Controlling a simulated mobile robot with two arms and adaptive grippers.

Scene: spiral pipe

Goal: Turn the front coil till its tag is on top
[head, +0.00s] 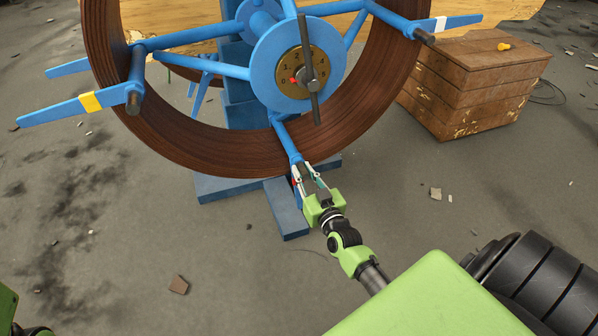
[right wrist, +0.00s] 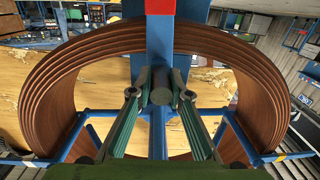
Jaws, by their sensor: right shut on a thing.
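The brown coil (head: 215,145) sits around a blue reel with a round hub (head: 275,90); it also shows in the right wrist view (right wrist: 60,85). The reel's arms carry coloured bands: yellow (head: 91,101) on the left arm, white (head: 440,24) on the upper right arm, and red (right wrist: 160,6) on the lower arm. I cannot tell which band is the task's tag. My right gripper (head: 304,172) is at the lower arm, below the coil's rim. It is shut on a dark peg (right wrist: 162,92), seen end-on between its fingers. My left gripper is out of view.
A numbered dial (head: 289,72) with a dark bar (head: 309,70) is on the hub. The blue stand's foot (head: 285,210) lies on the grey floor. A wooden crate (head: 470,90) stands at the right. Small debris is scattered about; the left floor is mostly open.

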